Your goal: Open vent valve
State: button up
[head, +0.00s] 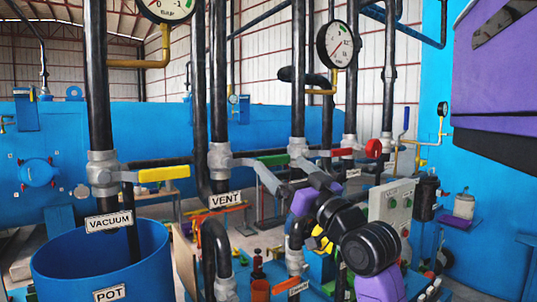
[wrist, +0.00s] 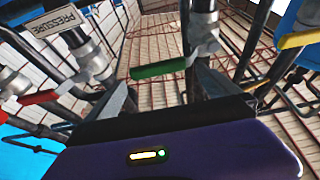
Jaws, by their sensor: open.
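The vent valve (head: 220,158) sits on a black vertical pipe above the VENT label (head: 226,199). Its green lever handle (head: 273,159) points right, across the pipe, in the head view. In the wrist view the green handle (wrist: 163,68) lies crosswise ahead of my gripper. My gripper (head: 282,170) is open, with its fingers up close to the green handle from below. In the wrist view one finger of my gripper (wrist: 164,80) is at each side of the handle. I see no grip on it, and cannot tell whether a finger touches it.
The vacuum valve's yellow handle (head: 163,173) is to the left, above a blue pot (head: 145,250). A red handle (wrist: 38,97) and the PRESSURE label (wrist: 58,20) are left in the wrist view. Several pipes and a gauge (head: 336,44) crowd the space.

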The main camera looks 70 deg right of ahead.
aim_at(276, 158)
jog(key=p+x, duration=0.1)
jog(key=x, duration=0.4)
jog(key=shift+d+r+p, duration=0.1)
jog(key=shift+p, duration=0.2)
jog(key=c, duration=1.9)
